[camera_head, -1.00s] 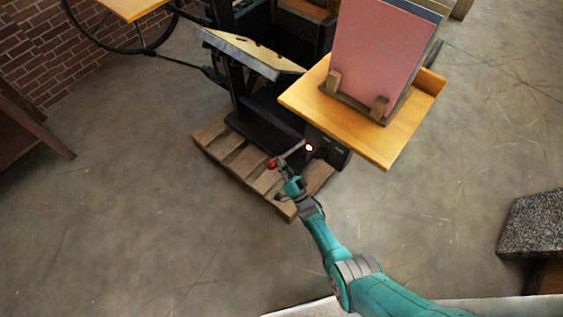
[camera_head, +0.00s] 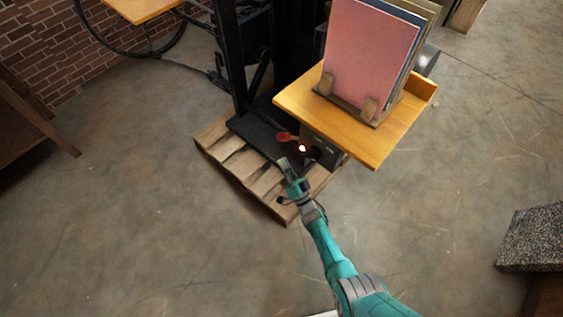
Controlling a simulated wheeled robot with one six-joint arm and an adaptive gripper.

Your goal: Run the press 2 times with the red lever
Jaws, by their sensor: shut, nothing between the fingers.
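The black press (camera_head: 240,75) stands on a wooden pallet. The red lever (camera_head: 285,136) shows low on the press, just left of a small glowing light (camera_head: 302,148) and partly under the wooden side table. My gripper (camera_head: 286,164) is shut and empty, just below the lever in the picture, with a small gap seeming to lie between them. Whether the fingertips touch the lever is hard to tell at this size. The upper part of the press is cut off by the top edge.
The wooden side table (camera_head: 300,97) holds pink and other boards (camera_head: 368,50) upright, close above and right of my gripper. The pallet (camera_head: 232,164) lies under the press. A speckled stone block (camera_head: 532,238) stands at right.

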